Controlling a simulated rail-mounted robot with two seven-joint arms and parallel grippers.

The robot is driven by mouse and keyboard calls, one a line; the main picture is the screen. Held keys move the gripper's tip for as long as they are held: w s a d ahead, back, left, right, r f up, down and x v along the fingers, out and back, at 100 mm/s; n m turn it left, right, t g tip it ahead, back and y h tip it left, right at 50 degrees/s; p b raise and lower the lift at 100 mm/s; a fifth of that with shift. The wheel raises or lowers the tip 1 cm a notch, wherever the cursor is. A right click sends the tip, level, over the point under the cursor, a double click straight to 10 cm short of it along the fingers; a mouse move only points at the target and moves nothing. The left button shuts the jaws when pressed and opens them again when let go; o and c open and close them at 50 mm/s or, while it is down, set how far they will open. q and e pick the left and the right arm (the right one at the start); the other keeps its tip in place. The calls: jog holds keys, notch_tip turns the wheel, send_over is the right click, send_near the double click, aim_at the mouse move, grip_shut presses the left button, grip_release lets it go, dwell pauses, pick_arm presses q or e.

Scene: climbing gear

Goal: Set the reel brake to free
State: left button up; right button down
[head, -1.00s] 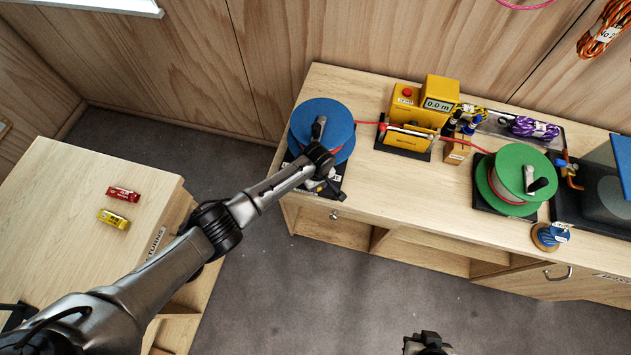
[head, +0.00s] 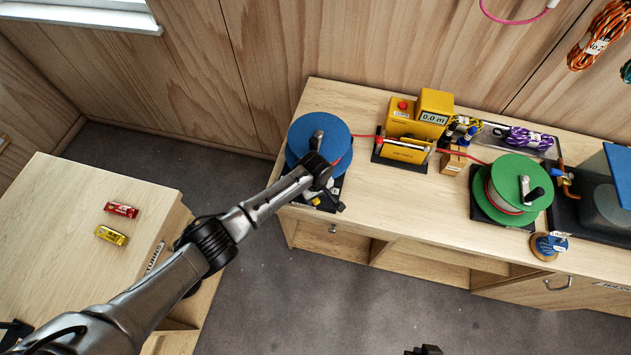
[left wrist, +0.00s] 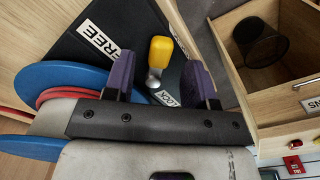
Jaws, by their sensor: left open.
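The blue reel (head: 318,136) stands at the left end of the bench, with red line running right from it. Its brake lever has a yellow knob (left wrist: 160,50) on a short metal stem, above the dark base plate (left wrist: 100,45). A white FREE label (left wrist: 99,38) lies left of the lever in the left wrist view; another label (left wrist: 166,97) by the stem is partly hidden. My left gripper (left wrist: 160,80) is open, its purple fingers on either side of the lever. I cannot tell whether either touches it. A dark part at the bottom edge of the head view may be my right gripper (head: 425,350).
The yellow meter (head: 432,107) reads 0.0 m beside the blue reel. A green reel (head: 520,184) stands further right. A side table (head: 60,215) at left holds a red and a yellow packet. A dark mesh cup (left wrist: 262,42) shows in the left wrist view.

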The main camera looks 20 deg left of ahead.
pick_arm(q)
notch_tip(320, 180, up, 12)
jog(key=shift+f+p, duration=0.25)
jog(key=shift+p, duration=0.05)
dwell(0.6)
